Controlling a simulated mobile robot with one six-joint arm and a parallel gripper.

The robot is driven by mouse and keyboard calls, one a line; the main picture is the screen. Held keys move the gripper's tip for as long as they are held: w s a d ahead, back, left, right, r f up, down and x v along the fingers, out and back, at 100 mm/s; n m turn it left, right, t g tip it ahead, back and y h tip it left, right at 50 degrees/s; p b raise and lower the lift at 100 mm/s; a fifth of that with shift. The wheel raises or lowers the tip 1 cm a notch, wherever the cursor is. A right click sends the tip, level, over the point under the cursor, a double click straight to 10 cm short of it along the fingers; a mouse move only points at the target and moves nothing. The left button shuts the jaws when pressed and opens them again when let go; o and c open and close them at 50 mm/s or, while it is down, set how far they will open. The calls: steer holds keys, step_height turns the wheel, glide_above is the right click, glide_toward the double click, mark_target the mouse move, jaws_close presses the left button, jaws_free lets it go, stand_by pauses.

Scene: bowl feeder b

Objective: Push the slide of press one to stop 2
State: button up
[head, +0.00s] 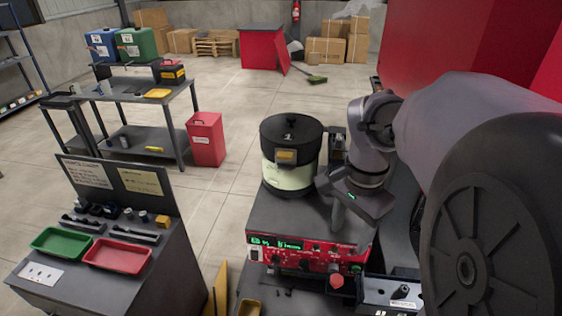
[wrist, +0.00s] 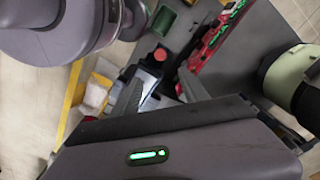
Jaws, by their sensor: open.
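My gripper (head: 340,215) hangs over the dark bench top in the head view, just right of the bowl feeder and above the red control box. Its two fingers are apart and empty in the wrist view (wrist: 158,92). A pale labelled fixture with a dark knob-like part (head: 398,294) sits at the bottom right of the head view, cut by the frame edge; it may be press one. A pale plate shows between the fingers in the wrist view (wrist: 147,82). I cannot make out the slide or its stop marks.
The red control box (head: 300,250) with green displays has a red mushroom button (head: 336,281) in front. The bowl feeder (head: 290,155) stands behind it. A parts cart with a green tray (head: 62,242) and red tray (head: 118,256) is at left.

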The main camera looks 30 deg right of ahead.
mark_target(337, 279)
steer(key=shift+r, duration=0.25)
step_height(337, 279, down, 18)
steer(key=b, duration=1)
steer(key=shift+w+a+r, duration=0.1)
steer(key=shift+r, duration=0.15)
jaws_close()
steer(key=shift+r, duration=0.1)
